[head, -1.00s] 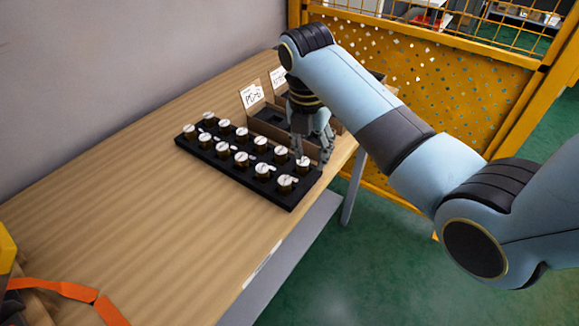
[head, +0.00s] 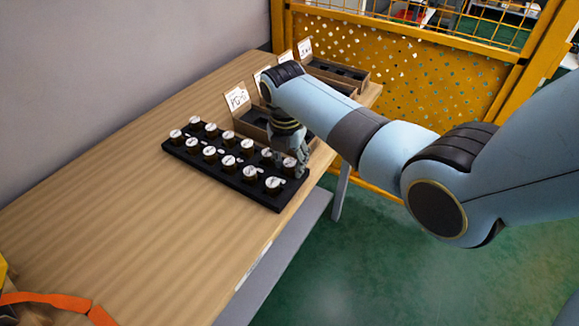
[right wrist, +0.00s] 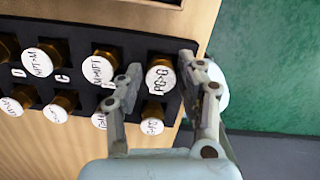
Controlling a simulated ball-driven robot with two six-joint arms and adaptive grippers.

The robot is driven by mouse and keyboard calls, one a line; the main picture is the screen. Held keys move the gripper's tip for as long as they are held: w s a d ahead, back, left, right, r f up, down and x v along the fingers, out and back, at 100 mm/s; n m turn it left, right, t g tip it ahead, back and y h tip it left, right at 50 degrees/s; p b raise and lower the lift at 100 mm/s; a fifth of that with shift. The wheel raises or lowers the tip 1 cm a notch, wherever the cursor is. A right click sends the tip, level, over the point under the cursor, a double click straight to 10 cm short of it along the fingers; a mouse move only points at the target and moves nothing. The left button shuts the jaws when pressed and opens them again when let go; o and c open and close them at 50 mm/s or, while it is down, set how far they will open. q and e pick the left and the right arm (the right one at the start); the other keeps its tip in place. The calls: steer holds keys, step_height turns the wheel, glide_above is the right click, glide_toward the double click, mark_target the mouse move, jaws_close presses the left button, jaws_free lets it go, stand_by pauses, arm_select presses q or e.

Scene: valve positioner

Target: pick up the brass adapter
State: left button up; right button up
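Brass adapters with white, lettered round caps stand in two rows in a black rack (head: 222,181) on the wooden table. My right gripper (head: 289,167) points down over the rack's right end. In the right wrist view, my right gripper (right wrist: 161,68) is open, its fingers on either side of one end brass adapter (right wrist: 160,78). That adapter still sits in the rack, its cap lettering turned sideways. Small gaps seem to show between cap and fingers. The left finger is close to a neighbouring adapter (right wrist: 104,66). My left gripper is not in view.
Open cardboard boxes with white label cards (head: 237,97) stand behind the rack; one at the back (head: 338,72) has dark slots. A yellow mesh fence (head: 400,85) stands beyond the table. An orange strap (head: 50,299) lies at lower left. The table's left part is clear.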

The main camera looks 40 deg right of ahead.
steer(key=shift+f, duration=0.3)
jaws_close()
steer(key=shift+d+r, duration=0.1)
steer(key=shift+r, duration=0.05)
